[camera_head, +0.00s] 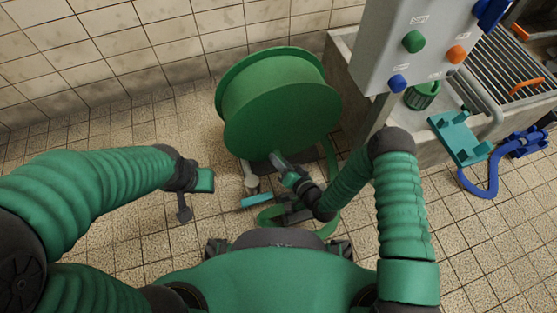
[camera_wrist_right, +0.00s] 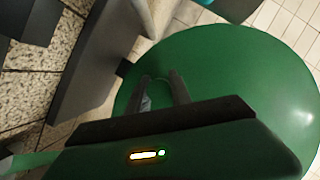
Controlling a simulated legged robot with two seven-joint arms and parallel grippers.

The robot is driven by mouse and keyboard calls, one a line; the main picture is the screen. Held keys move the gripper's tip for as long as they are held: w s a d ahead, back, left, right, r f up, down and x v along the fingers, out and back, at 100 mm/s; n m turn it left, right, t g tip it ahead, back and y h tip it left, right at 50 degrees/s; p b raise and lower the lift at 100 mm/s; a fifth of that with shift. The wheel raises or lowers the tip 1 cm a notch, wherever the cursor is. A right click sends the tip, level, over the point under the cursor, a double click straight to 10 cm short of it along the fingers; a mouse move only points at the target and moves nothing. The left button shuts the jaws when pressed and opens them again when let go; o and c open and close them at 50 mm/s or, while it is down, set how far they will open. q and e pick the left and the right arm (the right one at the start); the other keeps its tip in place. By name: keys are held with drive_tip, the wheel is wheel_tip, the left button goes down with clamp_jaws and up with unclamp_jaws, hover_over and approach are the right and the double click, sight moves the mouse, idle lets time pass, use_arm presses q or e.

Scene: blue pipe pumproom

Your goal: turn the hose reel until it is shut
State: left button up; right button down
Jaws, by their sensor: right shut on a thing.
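The hose reel (camera_head: 283,110) is a large green drum with a round flat face, standing on the tiled floor ahead of me. Its face also fills much of the right wrist view (camera_wrist_right: 235,65). My right gripper (camera_head: 277,160) is at the lower edge of that face. In the right wrist view its two fingers (camera_wrist_right: 164,92) are around a small grey part, seemingly the reel's handle (camera_wrist_right: 147,103), mostly hidden between them. My left gripper (camera_head: 190,205) hangs over the floor left of the reel, apart from it; its jaws are not clear.
A grey control box (camera_head: 415,45) with coloured buttons stands right of the reel, before a concrete trough (camera_head: 345,50). Green hose (camera_head: 331,165) runs down beside the reel. A teal bar (camera_head: 257,201) lies low near my right gripper. Floor on the left is clear.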

drive_tip(key=shift+d, duration=0.15)
idle(0.5)
drive_tip(key=shift+w+d+n+h+p, duration=0.1)
drive_tip(key=shift+d+n+h+p, duration=0.35)
drive_tip(key=shift+p, duration=0.45)
drive_tip(key=w+d+r+n+t+h+p, duration=0.1)
drive_tip(key=d+r+n+h+p, duration=0.3)
drive_tip(key=p, duration=0.5)
drive_tip(key=w+d+r+n+t+h+p, duration=0.2)
drive_tip(key=w+d+r+n+h+p, duration=0.1)
drive_tip(key=d+r+n+p, duration=0.4)
drive_tip(key=shift+w+d+r+n+h+p, duration=0.3)
drive_tip(key=shift+d+n+p, duration=0.8)
drive_tip(key=shift+d, duration=0.65)
drive_tip(key=c, duration=1.2)
unclamp_jaws()
drive_tip(key=shift+o, duration=0.2)
